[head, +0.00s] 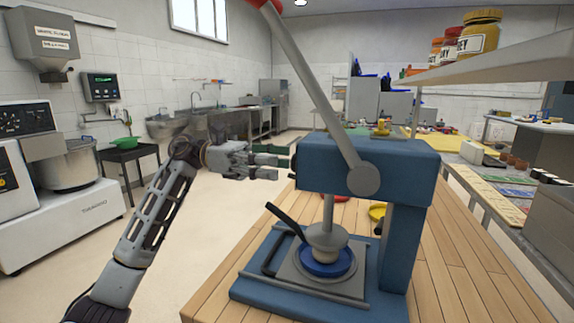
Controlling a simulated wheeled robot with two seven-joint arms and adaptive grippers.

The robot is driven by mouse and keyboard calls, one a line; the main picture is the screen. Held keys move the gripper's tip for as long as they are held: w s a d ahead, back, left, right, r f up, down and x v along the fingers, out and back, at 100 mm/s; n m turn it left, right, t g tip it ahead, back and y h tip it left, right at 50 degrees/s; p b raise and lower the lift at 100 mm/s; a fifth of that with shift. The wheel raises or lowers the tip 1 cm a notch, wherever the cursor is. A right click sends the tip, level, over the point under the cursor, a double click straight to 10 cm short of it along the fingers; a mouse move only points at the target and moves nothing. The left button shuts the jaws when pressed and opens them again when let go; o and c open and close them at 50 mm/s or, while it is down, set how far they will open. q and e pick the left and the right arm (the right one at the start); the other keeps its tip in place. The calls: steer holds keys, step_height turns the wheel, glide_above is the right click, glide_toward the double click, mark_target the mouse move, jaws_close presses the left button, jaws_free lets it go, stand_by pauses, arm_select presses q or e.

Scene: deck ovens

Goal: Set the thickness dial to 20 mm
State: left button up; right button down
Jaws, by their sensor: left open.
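A blue press (370,150) with a long grey lever (315,90) stands on a wooden table. A small dark knob (292,163) sticks out from the left side of the press head; it may be the thickness dial, but no scale or number can be read. My left gripper (277,162) comes in from the left at the height of the press head. It is open and empty, its fingers pointing right at the knob, with a small gap between fingertips and knob. My right gripper is not in view.
Under the press head, a grey plunger (327,238) stands over a blue round dish (326,263) on the base plate. A black handle (285,222) slants up there. The wooden table (450,265) is bare at the right. A shelf with jars (479,33) hangs upper right.

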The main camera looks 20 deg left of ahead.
arm_select(q)
steer(key=shift+d, duration=1.6)
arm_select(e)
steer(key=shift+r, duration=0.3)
arm_select(q)
steer(key=c, duration=1)
steer(key=shift+c, duration=0.2)
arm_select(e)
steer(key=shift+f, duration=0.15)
